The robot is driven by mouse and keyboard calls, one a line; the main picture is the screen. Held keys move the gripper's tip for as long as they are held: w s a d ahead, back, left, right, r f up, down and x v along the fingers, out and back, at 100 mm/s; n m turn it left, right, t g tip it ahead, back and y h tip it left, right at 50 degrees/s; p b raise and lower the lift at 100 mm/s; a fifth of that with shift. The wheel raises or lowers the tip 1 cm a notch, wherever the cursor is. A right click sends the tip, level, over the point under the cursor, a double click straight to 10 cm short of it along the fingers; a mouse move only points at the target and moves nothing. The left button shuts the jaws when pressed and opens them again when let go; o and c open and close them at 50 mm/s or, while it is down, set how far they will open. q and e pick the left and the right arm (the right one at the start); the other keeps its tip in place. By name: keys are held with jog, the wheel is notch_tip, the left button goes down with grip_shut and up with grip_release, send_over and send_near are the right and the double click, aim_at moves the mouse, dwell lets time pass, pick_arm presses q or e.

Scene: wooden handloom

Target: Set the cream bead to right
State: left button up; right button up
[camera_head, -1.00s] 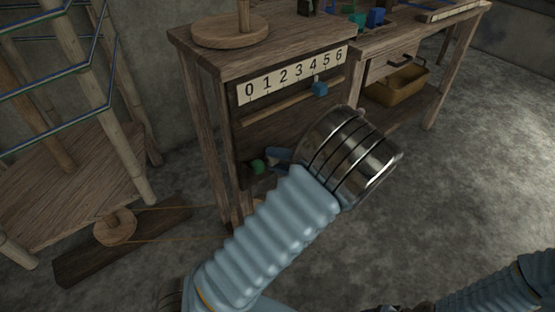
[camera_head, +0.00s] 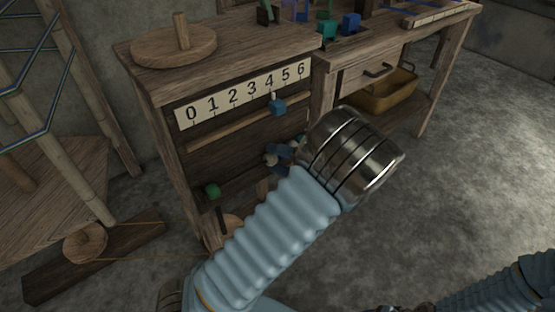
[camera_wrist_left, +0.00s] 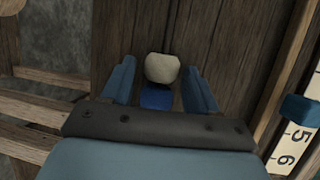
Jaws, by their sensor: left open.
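The cream bead (camera_wrist_left: 162,68) shows in the left wrist view against dark wooden boards, with a blue piece (camera_wrist_left: 157,97) just below it. My left gripper (camera_wrist_left: 160,84) is open, one blue finger on each side of the bead; I cannot tell whether they touch it. In the head view my left gripper (camera_head: 282,152) is at the loom's front panel, right of a green bead (camera_head: 212,190). Small pale patches show beside its fingers there, too small to make out the bead surely. Only part of my right arm shows at the bottom right; its gripper is not visible.
Above the gripper are a number strip (camera_head: 242,95) marked 0 to 6 and a blue slider (camera_head: 278,106) on a wooden rail. A drawer and a tan bin (camera_head: 388,92) are to the right. The floor (camera_head: 460,180) at right is clear.

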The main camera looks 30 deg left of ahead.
pick_arm(q)
jog(key=shift+o, duration=0.3)
jog(key=shift+s+a, duration=0.1)
jog(key=d+r, duration=0.2)
jog(key=d, duration=1.1)
jog(key=shift+d+b, duration=0.35)
jog(key=shift+d, duration=0.05)
